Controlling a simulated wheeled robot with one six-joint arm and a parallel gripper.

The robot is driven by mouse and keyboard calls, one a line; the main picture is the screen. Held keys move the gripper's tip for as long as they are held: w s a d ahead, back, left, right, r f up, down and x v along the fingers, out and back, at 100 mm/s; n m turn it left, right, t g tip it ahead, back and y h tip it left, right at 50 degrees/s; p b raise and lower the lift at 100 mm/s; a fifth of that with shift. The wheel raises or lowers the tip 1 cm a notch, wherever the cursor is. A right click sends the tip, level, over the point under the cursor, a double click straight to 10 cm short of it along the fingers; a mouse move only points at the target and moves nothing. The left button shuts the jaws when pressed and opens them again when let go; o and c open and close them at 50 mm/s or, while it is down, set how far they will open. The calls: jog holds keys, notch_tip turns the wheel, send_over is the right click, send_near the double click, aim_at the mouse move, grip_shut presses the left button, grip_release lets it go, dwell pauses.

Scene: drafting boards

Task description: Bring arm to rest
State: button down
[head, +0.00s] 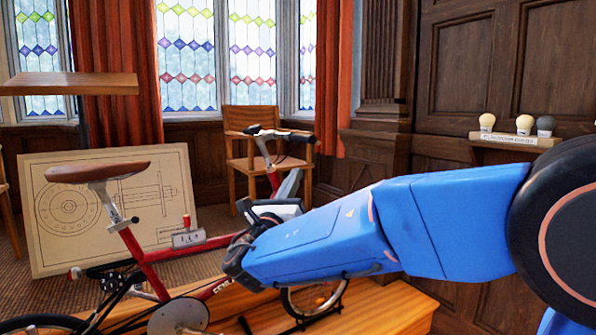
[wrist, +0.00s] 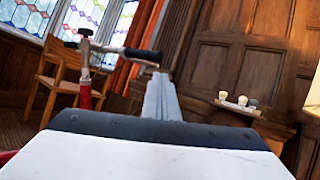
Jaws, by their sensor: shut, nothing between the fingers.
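My blue arm reaches in from the right across the head view. My gripper (head: 291,182) is at its far end, with its grey fingers pointing away from me and upward, above the frame of a red bicycle (head: 190,250). In the wrist view my gripper (wrist: 160,88) shows its grey fingers together with nothing between them. The bicycle's handlebar (wrist: 115,50) is just beyond and to the left of the fingers in that view. I cannot tell how close the fingers are to it. My arm hides part of the bicycle's front.
A wooden chair (head: 252,150) stands behind the handlebar. A drawing board (head: 45,235) leans at the left, behind the saddle (head: 97,172). A small shelf (head: 505,139) with several knobs is on the panelled wall at the right. A wooden platform (head: 385,308) lies below my arm.

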jog(key=s+d+f+m+g+h, duration=0.1)
jog(key=d+f+m+g+h, duration=0.2)
jog(key=d, duration=0.6)
jog(key=s+d+f+m+g+h, duration=0.15)
jog(key=d+m+g, duration=0.25)
jog(key=d, duration=0.6)
jog(key=s+d+f+m+g, duration=0.3)
jog(key=s+d+f+m, duration=0.1)
jog(key=d, duration=0.4)
jog(key=s+d+f+m+g, duration=0.4)
jog(key=s+d+f, duration=0.1)
jog(key=d, duration=0.2)
jog(key=s+d+f+m+g+y, duration=0.5)
jog(key=s+f+m, duration=0.35)
jog(key=s, duration=0.45)
jog(key=s+a+f+m+y, duration=0.3)
jog(key=s+f+m, duration=0.1)
jog(key=s+m, duration=0.1)
jog(key=s+a+f+m+t+y, duration=0.1)
jog(key=s+a+f+m+y, duration=0.1)
jog(key=s+f+m+y, duration=0.2)
jog(key=shift+s+a+f+m, duration=0.2)
jog(key=shift+s+a+m, duration=0.2)
jog(key=shift+s+m, duration=0.7)
jog(key=c, duration=2.5)
grip_release()
